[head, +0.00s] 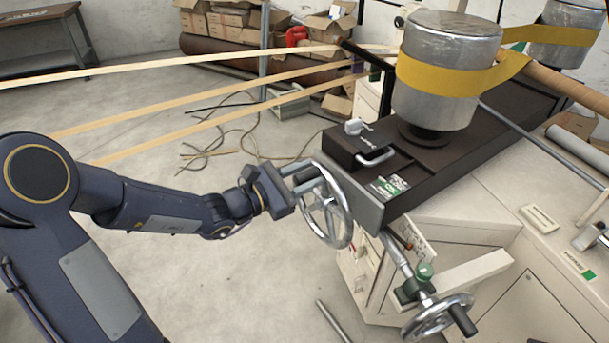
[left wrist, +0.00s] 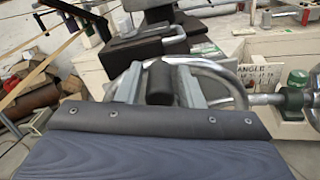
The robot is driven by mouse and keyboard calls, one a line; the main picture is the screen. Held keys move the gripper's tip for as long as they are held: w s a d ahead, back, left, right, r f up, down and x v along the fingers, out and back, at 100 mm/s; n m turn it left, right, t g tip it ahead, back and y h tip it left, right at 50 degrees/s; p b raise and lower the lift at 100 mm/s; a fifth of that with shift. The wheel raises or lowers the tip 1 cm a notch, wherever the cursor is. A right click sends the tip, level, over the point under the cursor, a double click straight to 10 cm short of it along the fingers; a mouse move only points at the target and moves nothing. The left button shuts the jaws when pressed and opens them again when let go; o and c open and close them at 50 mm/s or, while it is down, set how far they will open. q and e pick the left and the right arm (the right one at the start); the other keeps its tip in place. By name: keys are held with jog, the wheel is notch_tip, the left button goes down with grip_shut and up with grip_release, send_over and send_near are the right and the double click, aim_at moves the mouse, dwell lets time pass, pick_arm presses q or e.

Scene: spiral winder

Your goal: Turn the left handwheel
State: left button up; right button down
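The left handwheel (head: 341,217) is a silver spoked wheel at the left end of the dark machine arm in the head view. Its rim also shows in the left wrist view (left wrist: 237,88). My left gripper (head: 308,180) is at the upper left of this wheel. In the left wrist view, the grey fingers of my left gripper (left wrist: 160,80) stand on either side of the wheel's black handle (left wrist: 160,84). Narrow gaps seem to show between handle and fingers, so it looks open around the handle. The fingertips' far ends are hard to see. My right gripper is not in view.
A second handwheel (head: 437,316) with a black knob sits lower right on a shaft. A metal drum (head: 449,45) with yellow tape stands on the dark machine arm (head: 440,160). Pale strips stretch across the upper left. Open floor (head: 240,270) lies below my left arm.

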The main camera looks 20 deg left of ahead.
pick_arm(q)
grip_shut()
jog(key=w+a+f+n+p, duration=0.3)
jog(key=w+a+n+p, duration=0.3)
jog(key=n, duration=0.3)
notch_tip(320, 180, down, 11)
jog(key=w+a+n+p, duration=0.1)
jog(key=a+n+p, duration=0.1)
jog(key=n, duration=1)
jog(key=shift+a+f+p, duration=0.2)
jog(key=shift+p, duration=0.1)
jog(key=shift+w, duration=0.1)
jog(key=shift+o, duration=1.4)
grip_release()
